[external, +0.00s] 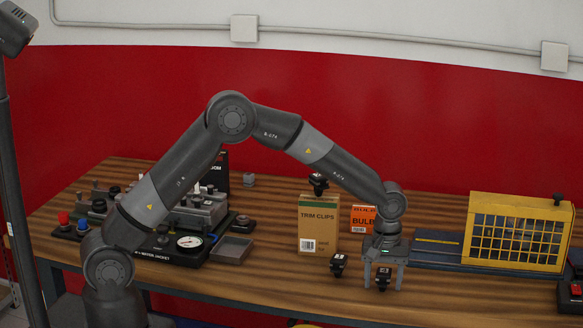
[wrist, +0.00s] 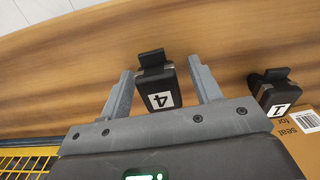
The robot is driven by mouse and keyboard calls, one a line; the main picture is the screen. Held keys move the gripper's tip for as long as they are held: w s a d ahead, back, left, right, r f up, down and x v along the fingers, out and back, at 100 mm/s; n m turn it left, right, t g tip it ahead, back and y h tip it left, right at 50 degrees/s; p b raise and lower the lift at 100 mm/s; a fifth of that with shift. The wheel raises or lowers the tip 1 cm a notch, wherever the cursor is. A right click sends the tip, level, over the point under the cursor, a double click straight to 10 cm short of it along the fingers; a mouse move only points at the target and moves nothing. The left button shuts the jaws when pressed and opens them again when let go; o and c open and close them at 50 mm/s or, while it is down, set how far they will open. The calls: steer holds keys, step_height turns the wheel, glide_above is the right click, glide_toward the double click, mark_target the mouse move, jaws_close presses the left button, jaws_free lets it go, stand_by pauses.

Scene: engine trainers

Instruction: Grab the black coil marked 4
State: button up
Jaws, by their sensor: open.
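The black coil marked 4 (wrist: 158,84) stands on the wooden table, its white label showing an upside-down 4 in the wrist view. In the external view the coil (external: 383,279) is near the table's front edge. My gripper (external: 383,284) points down over it. In the wrist view my gripper (wrist: 161,66) is open, with one finger on each side of the coil and a visible gap to each. A similar black coil marked 1 (wrist: 277,92) stands to the right in the wrist view, outside the fingers; in the external view it (external: 338,264) is left of my gripper.
A Trim Clips box (external: 318,228) stands behind the coil marked 1, with another black coil (external: 318,182) on top. An orange bulb box (external: 362,218) is behind my wrist. A yellow caged unit (external: 516,230) stands at right. An engine trainer with a gauge (external: 189,241) and a grey tray (external: 232,248) are at left.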

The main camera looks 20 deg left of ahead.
steer(key=shift+c, duration=0.4)
steer(key=c, duration=1)
steer(key=shift+c, duration=0.3)
steer(key=shift+r, duration=0.1)
